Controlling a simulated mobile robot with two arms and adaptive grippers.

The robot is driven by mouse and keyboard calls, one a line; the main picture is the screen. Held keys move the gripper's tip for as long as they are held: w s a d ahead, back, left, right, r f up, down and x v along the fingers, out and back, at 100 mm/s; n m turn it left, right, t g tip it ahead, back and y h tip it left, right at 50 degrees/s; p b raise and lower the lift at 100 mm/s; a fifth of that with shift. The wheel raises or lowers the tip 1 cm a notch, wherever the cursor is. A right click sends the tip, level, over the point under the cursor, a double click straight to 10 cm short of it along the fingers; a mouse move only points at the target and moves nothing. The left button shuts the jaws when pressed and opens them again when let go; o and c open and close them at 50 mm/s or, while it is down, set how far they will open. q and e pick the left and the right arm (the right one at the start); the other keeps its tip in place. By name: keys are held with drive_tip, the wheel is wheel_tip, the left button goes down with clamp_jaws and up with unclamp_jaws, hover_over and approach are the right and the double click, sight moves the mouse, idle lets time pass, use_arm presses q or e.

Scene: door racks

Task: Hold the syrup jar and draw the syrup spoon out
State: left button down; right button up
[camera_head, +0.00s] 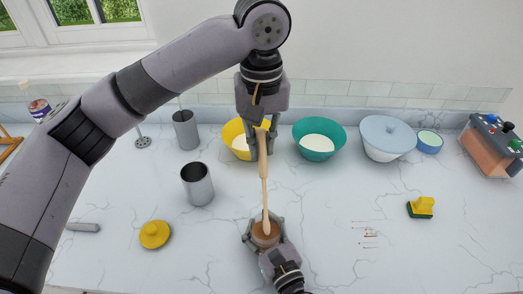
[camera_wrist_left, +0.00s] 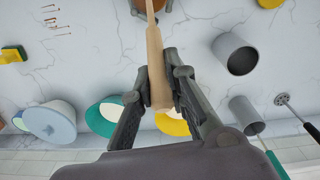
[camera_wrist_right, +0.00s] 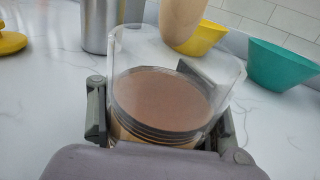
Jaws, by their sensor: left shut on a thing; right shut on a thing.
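The syrup jar (camera_head: 265,238) is clear, with brown syrup, and stands at the front middle of the counter. My right gripper (camera_head: 264,228) is shut around it; the right wrist view shows the jar (camera_wrist_right: 165,108) between the fingers. The wooden syrup spoon (camera_head: 264,185) extends from the jar toward my left gripper (camera_head: 262,132), which is shut on its handle (camera_wrist_left: 157,65). In the right wrist view, the spoon's rounded lower end (camera_wrist_right: 183,25) shows above the syrup surface, near the far rim. I cannot tell whether it is still inside the rim.
Yellow (camera_head: 232,136) and teal (camera_head: 319,140) bowls and a lidded pale-blue bowl (camera_head: 388,138) stand behind. Metal cups (camera_head: 197,184) are at left. A yellow knobbed lid (camera_head: 154,235) lies front left, a yellow-green sponge (camera_head: 421,208) at right.

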drive_tip(key=o, duration=1.7)
drive_tip(key=shift+c, duration=0.2)
drive_tip(key=v, duration=1.2)
drive_tip(key=shift+r, duration=0.1)
